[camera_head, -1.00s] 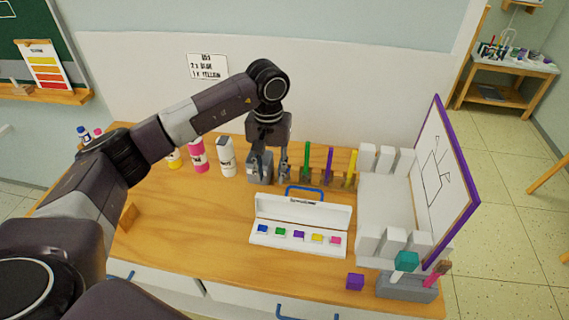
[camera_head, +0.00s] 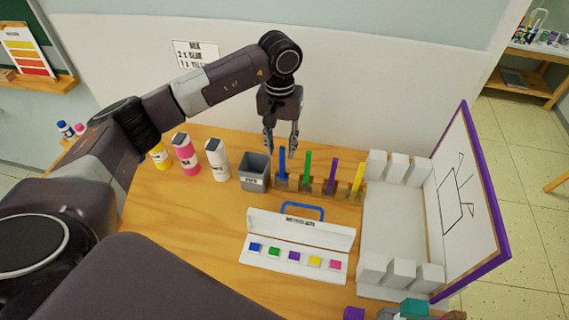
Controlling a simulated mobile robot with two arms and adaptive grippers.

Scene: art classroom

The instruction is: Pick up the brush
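My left gripper (camera_head: 281,147) points down above the back of the wooden table, with its two fingers apart and nothing seen between them. Below it, a row of thin upright coloured sticks stands in a small rack: blue (camera_head: 282,163), green (camera_head: 307,168), purple (camera_head: 332,174) and yellow (camera_head: 357,179). They may be brushes or tubes; I cannot tell. The blue stick is just under the fingertips, and whether they touch it is unclear. A grey cup (camera_head: 254,172) stands left of the rack. My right gripper is not in view.
White, pink and yellow bottles stand at the back left. A white paint box (camera_head: 301,238) with coloured squares lies open in front of the rack. A white stand with a purple-framed board (camera_head: 472,190) is at the right.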

